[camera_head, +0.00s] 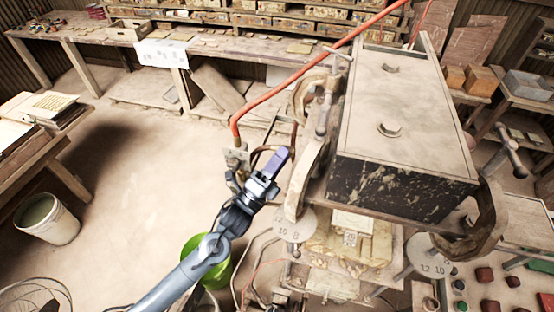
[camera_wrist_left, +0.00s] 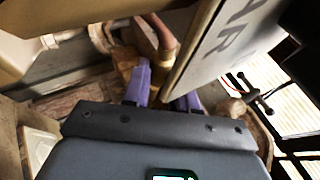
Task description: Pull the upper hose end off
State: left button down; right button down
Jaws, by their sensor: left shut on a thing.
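My left gripper (camera_head: 277,160), with purple fingers, is at the left side of the press beside the hose fittings. In the left wrist view its fingers (camera_wrist_left: 163,92) are shut on a hose end (camera_wrist_left: 163,42), a reddish-brown piece with brass-coloured parts near it. The grip itself is partly hidden by a grey lettered plate and the gripper body. In the head view an orange-red hose (camera_head: 290,87) comes down from the upper right and bends to a fitting (camera_head: 237,155) left of the fingers. I cannot tell whether the held end is still seated. My right gripper is not in view.
The large press block (camera_head: 395,110) and its curved clamp arms stand close right of the gripper. A round numbered dial (camera_head: 294,224) is just below. A green bucket (camera_head: 216,271) is under my left arm. The floor to the left is open.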

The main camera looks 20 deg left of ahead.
pick_arm(q)
jog(key=c, duration=1.3)
grip_release()
jog(key=shift+a, duration=0.25)
jog(key=shift+o, duration=0.7)
jog(key=b+v, duration=0.4)
jog(key=v, duration=0.7)
